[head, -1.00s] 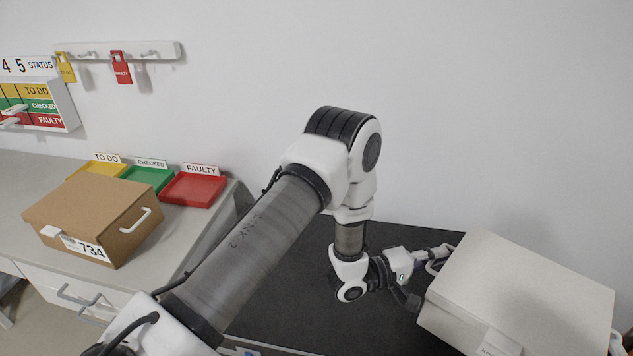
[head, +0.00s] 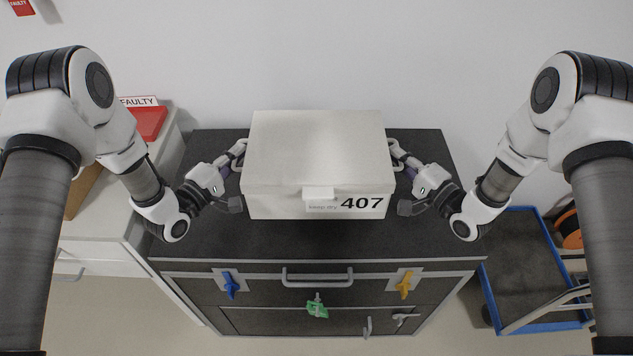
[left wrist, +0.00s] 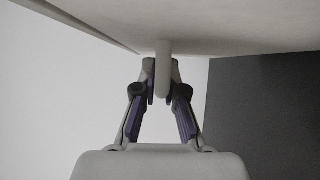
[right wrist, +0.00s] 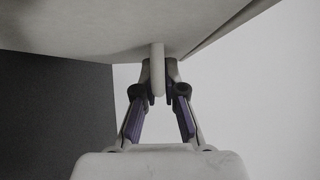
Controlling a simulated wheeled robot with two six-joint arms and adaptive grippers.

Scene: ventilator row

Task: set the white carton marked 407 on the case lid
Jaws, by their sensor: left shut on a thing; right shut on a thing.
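The white carton marked 407 (head: 316,150) is upright over the black case lid (head: 330,240), near the middle of the head view. Its label faces me. I cannot tell whether its underside touches the lid. My left gripper (head: 240,150) is shut on the carton's left handle, a pale bar that also shows in the left wrist view (left wrist: 162,65). My right gripper (head: 395,150) is shut on the right handle, which shows between the fingers in the right wrist view (right wrist: 157,68). The carton hides the lid's middle and back.
A light counter with a red FAULTY tray (head: 150,122) and part of a brown carton (head: 82,190) stands on the left. A blue-edged cart (head: 530,265) with an orange reel stands on the right. The case front has a handle (head: 317,281) and coloured latches. A wall is behind.

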